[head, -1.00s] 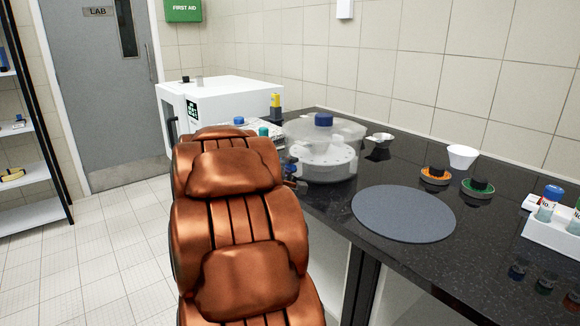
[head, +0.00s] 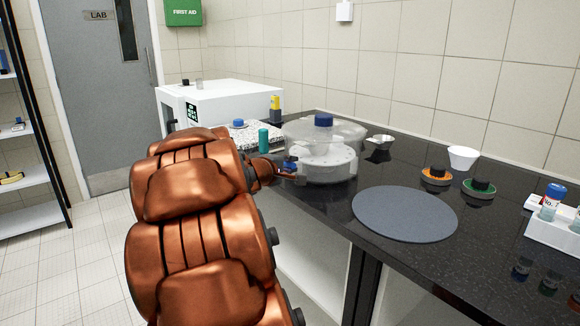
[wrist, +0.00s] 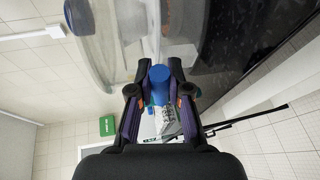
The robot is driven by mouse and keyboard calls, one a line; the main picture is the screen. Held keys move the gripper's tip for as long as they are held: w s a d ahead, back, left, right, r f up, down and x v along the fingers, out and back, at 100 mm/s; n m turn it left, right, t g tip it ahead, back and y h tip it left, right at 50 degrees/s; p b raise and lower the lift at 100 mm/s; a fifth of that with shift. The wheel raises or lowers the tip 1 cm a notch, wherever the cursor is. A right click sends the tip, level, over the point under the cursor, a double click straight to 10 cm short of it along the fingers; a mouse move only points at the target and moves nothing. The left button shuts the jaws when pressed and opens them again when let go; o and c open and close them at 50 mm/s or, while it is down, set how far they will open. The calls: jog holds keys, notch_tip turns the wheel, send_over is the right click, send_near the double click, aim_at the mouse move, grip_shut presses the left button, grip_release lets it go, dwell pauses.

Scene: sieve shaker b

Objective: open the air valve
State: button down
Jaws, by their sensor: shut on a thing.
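The air valve appears to be the small blue knob (head: 290,162) at the lower left side of the clear-domed shaker (head: 325,160) on the black bench. In the wrist view the blue knob (wrist: 160,76) sits between my two fingers. My gripper (head: 284,172) is shut on the knob, close beside the shaker's base. The wrist view also shows my gripper (wrist: 160,84) with a finger on each side of the knob. The valve's body behind the knob is hidden, so its turned position cannot be told.
A second blue knob (head: 323,120) tops the dome. A teal bottle (head: 263,136) and a white oven (head: 222,104) stand behind my arm. A round grey mat (head: 404,213), orange-ringed (head: 436,176) and green-ringed (head: 478,188) pieces, and a white vial rack (head: 555,234) lie to the right.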

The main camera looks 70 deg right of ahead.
jog(key=c, duration=1.1)
grip_release()
jog(key=shift+w+a, duration=0.1)
jog(key=v, duration=1.1)
jog(key=shift+a, duration=0.4)
jog(key=shift+r, duration=0.1)
